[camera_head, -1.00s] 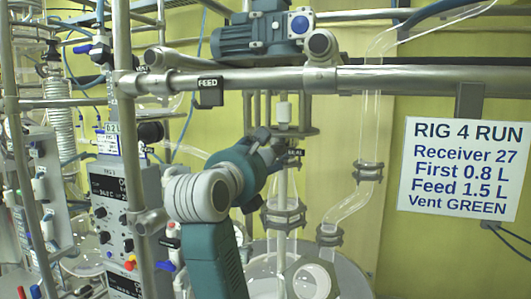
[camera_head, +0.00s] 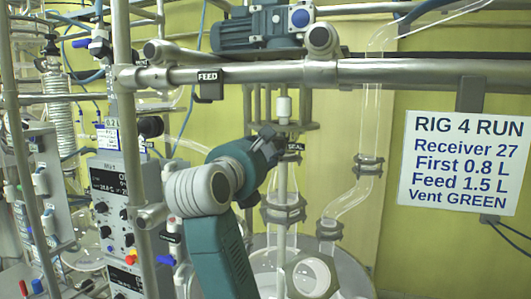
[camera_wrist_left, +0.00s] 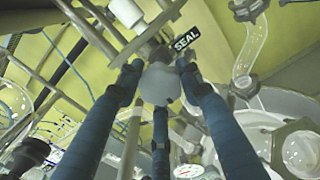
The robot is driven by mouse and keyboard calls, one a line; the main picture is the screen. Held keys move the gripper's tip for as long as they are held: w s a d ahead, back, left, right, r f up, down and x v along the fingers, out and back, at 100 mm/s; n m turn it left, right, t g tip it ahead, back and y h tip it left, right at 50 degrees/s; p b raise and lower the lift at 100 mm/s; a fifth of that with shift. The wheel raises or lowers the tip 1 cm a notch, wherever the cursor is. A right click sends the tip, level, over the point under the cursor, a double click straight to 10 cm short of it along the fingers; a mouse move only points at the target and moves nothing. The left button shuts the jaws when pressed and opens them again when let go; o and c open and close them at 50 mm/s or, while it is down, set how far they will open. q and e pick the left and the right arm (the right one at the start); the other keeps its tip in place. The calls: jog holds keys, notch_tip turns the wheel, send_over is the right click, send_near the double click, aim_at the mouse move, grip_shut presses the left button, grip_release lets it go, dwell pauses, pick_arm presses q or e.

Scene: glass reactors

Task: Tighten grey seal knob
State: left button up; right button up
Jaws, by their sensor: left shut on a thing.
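The grey seal knob (camera_wrist_left: 160,84) shows in the left wrist view as a pale rounded piece, below the black SEAL label (camera_wrist_left: 186,39). My left gripper (camera_wrist_left: 158,68) has its three blue fingers closed around it. In the head view my left gripper (camera_head: 268,143) reaches in from the left to the glass column's shaft, just beside the SEAL label (camera_head: 294,147). There the gripper hides the knob. My right gripper is in neither view.
A steel rail (camera_head: 420,72) with a FEED tag (camera_head: 208,79) runs above my gripper, with a blue motor (camera_head: 258,30) over it. A bent glass tube (camera_head: 352,205) stands to the right. A control box (camera_head: 110,200) is at left.

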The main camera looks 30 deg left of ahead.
pick_arm(q)
jog(key=m, duration=0.4)
jog(key=shift+r, duration=0.1)
jog(key=m, duration=1.5)
jog(key=shift+f, duration=0.2)
jog(key=m, duration=0.3)
jog(key=shift+f+m, duration=0.1)
jog(key=shift+m, duration=0.2)
jog(key=m, duration=0.3)
jog(key=shift+f+m, duration=0.1)
jog(key=shift+m, duration=0.2)
jog(key=m, duration=0.3)
jog(key=shift+w+f+m, duration=0.1)
jog(key=shift+m, duration=0.2)
jog(key=m, duration=1.1)
jog(key=shift+m, duration=0.4)
jog(key=m, duration=0.6)
jog(key=shift+m, duration=2.7)
